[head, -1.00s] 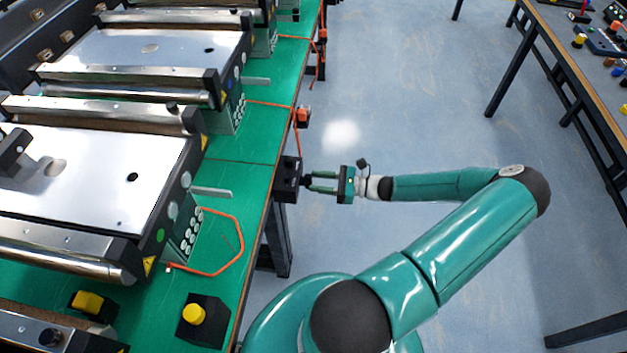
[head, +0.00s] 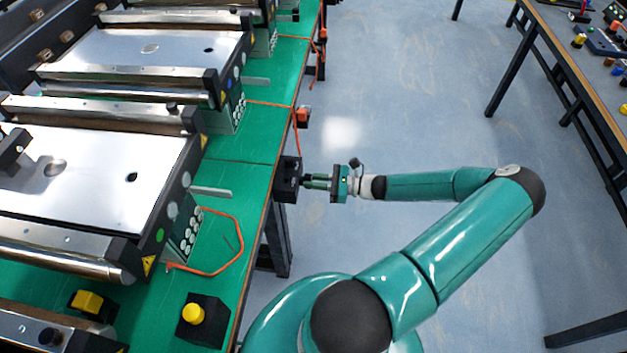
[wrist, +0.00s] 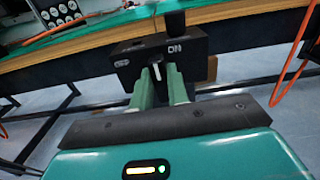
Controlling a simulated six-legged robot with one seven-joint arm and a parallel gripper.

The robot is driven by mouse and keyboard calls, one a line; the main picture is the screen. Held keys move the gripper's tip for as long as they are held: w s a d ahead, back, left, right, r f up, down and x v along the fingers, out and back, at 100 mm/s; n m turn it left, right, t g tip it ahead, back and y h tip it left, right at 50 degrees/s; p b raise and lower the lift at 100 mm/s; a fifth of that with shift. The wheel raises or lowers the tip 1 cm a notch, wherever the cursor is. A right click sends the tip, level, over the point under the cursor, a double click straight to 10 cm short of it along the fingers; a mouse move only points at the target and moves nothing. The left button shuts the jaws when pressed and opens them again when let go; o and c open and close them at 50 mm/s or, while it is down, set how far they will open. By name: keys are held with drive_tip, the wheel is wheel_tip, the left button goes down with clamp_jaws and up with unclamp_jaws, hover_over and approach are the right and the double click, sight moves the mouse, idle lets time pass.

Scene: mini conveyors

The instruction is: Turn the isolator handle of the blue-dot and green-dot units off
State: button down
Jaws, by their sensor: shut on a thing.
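A black isolator box (head: 287,180) is fixed at the bench edge beside the near conveyor unit, which has a green dot (head: 160,235). In the wrist view its front (wrist: 190,52) has an ON label on the right and a smaller label on the left. My gripper (wrist: 161,78) is shut on the pale isolator handle (wrist: 157,68), which stands roughly upright between the labels; its exact angle is hard to read. My gripper (head: 308,182) also shows against the box in the head view. The conveyor behind has a small dot (head: 223,97) that looks blue.
Another isolator with an orange-red part (head: 303,116) is farther along the edge. Orange cables (head: 240,240) lie on the green bench (head: 240,150). A yellow button box (head: 203,320) stands at the front. Open floor lies right, up to a second table (head: 560,55).

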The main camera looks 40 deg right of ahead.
drive_tip(key=shift+s+a+f+n, duration=0.1)
drive_tip(key=shift+n, duration=2.85)
drive_tip(key=shift+a+f+n, duration=0.1)
drive_tip(key=shift+n, duration=2.8)
drive_tip(key=shift+s+a+f+n, duration=0.1)
drive_tip(key=shift+n, duration=2.85)
drive_tip(key=c, duration=1.4)
unclamp_jaws()
drive_tip(key=shift+o, duration=0.2)
drive_tip(key=shift+d, duration=0.1)
